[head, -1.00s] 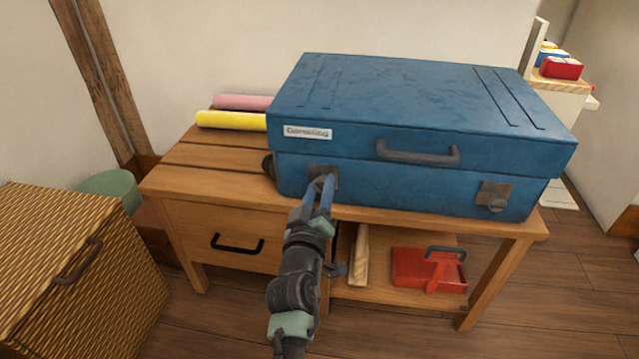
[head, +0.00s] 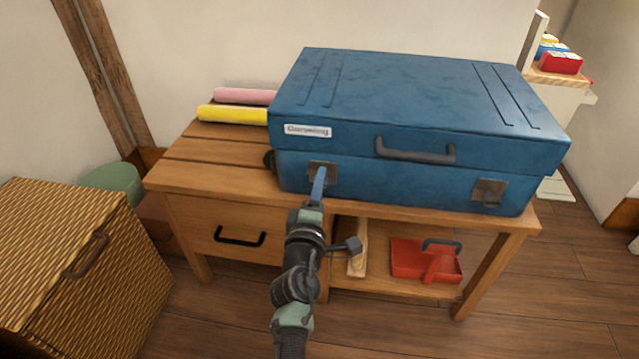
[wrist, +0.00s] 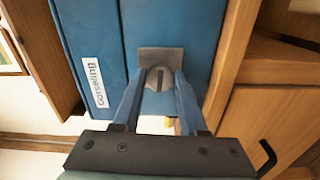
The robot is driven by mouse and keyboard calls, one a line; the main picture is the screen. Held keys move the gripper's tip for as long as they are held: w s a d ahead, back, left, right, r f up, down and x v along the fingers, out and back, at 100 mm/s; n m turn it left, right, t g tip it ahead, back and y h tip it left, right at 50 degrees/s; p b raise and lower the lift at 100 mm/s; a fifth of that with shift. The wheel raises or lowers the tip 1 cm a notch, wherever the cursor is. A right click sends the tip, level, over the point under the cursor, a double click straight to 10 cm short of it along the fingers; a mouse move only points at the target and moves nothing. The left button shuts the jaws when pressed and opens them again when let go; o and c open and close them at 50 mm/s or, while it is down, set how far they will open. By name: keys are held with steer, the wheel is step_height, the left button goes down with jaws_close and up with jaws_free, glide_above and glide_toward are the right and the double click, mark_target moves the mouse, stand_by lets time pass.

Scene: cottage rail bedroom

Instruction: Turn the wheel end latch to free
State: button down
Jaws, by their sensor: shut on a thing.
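A closed blue case (head: 420,90) lies on a wooden bench, with a dark wheel (head: 268,162) at its left end. The wheel end latch (head: 326,167) is on the front face, below the label, with a grey plate and round knob. The knob (wrist: 159,80) shows in the wrist view; its dark middle line runs about parallel to the lid seam. My gripper (head: 319,175) is shut on this knob, one finger on each side. In the head view, the fingers partly hide the latch. A second latch (head: 489,192) is at the right end.
The bench top (head: 205,165) is bare left of the case, with yellow (head: 232,114) and pink rolls behind. A red dustpan (head: 425,262) and a wooden item lie on the lower shelf. A wicker chest (head: 65,260) stands at left.

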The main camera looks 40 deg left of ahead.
steer(key=shift+n, duration=0.6)
steer(key=shift+c, duration=2.2)
jaws_free()
steer(key=p+v, duration=0.4)
steer(key=v, duration=0.9)
steer(key=shift+r, duration=0.1)
